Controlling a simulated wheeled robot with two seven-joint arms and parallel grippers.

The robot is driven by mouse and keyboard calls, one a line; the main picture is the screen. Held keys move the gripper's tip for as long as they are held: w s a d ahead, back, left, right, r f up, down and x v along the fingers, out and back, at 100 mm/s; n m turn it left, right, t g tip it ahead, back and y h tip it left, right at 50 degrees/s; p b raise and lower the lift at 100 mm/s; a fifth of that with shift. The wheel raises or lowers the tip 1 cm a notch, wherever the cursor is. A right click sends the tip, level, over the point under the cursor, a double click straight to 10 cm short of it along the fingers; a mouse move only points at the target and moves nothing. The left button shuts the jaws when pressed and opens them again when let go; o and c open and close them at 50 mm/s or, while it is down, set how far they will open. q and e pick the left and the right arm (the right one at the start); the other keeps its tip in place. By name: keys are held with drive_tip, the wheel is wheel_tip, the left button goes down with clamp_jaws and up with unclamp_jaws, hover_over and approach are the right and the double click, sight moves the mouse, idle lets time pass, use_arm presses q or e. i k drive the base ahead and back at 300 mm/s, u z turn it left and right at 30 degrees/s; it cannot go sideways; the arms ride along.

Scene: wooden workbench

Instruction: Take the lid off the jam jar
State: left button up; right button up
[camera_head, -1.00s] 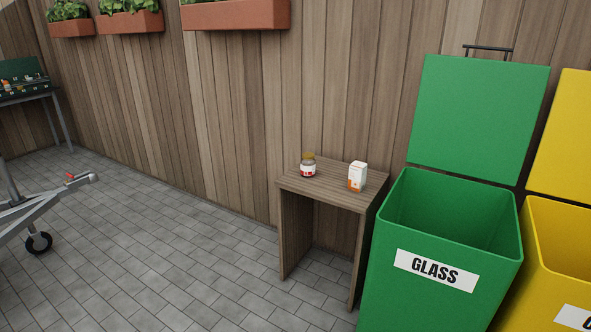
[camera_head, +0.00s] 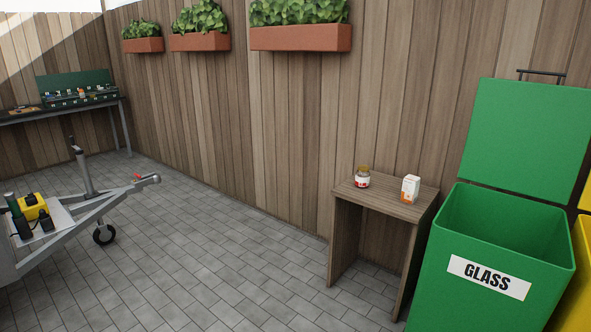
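The jam jar (camera_head: 362,181) stands upright on a small wooden table against the fence, right of the picture's middle. It has a red and white label. Its gold-brown lid (camera_head: 363,169) sits on top of it. Neither of my grippers shows in the head view, so nothing of mine is seen at the jar.
A white and orange carton (camera_head: 410,189) stands right of the jar on the wooden table (camera_head: 385,203). An open green glass bin (camera_head: 446,285) is close on the table's right. A trailer frame (camera_head: 105,203) stands at left. The paved floor (camera_head: 215,262) between is clear.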

sight(362, 179)
drive_tip(key=u, duration=0.6)
drive_tip(key=i, duration=2.35)
drive_tip(key=z, duration=0.45)
drive_tip(key=i, duration=1.3)
drive_tip(key=z, duration=1.15)
